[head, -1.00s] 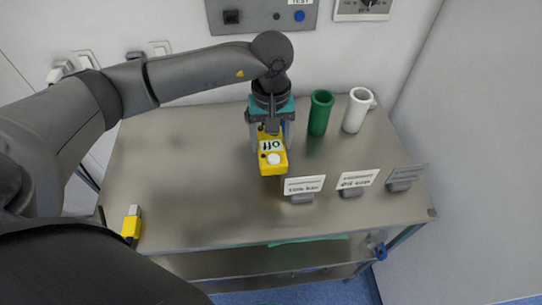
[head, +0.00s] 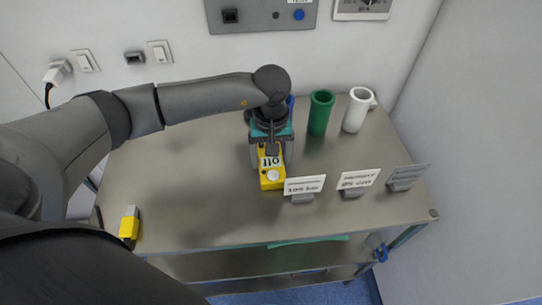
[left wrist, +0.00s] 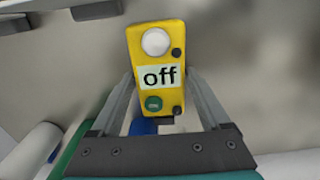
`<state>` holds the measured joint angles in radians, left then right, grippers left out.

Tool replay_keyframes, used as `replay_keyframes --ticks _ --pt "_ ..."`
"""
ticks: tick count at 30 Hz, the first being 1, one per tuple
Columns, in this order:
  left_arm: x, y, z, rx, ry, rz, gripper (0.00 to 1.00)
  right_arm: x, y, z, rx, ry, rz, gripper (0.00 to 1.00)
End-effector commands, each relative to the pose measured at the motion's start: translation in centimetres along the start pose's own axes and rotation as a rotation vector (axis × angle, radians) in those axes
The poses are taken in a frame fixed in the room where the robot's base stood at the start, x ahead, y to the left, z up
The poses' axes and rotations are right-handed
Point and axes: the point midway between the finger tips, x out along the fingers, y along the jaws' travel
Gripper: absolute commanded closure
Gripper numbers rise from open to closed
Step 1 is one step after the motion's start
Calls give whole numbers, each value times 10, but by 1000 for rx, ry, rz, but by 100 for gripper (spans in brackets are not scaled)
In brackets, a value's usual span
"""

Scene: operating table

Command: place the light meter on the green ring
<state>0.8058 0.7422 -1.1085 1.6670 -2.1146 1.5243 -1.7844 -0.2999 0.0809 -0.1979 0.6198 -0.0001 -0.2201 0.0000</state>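The light meter (head: 269,180) is a yellow box with a white dome, a green button and a label reading "off". My left gripper (head: 271,160) points down over the table with its fingers on both sides of the meter. In the left wrist view the light meter (left wrist: 156,95) sits between the fingertips (left wrist: 160,73), which appear to press on its sides. The gap between meter and tabletop is hard to judge. I cannot make out a green ring in either view. My right gripper is not in view.
The steel table (head: 190,190) has free room left of the meter. A green cup (head: 320,112) and a white mug (head: 356,109) stand at the back right. Label cards (head: 304,186) stand near the front right. A yellow and white object (head: 129,223) lies at the front left.

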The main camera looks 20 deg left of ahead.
Motion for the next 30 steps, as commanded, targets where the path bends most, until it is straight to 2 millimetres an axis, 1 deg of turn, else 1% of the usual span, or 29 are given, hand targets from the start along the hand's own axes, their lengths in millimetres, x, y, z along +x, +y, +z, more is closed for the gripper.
replay_keyframes --ticks 1,4,5,12,16,20,24,30 --pt "0 0 0 0 0 0 13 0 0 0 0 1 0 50" --pt "0 0 0 0 0 0 2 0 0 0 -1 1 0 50" --pt "0 0 0 0 0 0 0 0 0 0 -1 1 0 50" --pt "-1 0 0 0 0 0 0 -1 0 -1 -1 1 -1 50" --pt "-6 0 0 0 0 0 0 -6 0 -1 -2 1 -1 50" --pt "-30 0 -2 1 5 3 0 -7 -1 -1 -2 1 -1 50" --pt "-63 0 -2 1 6 3 0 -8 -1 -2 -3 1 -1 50" --pt "-101 1 -1 1 4 3 0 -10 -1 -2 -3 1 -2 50"
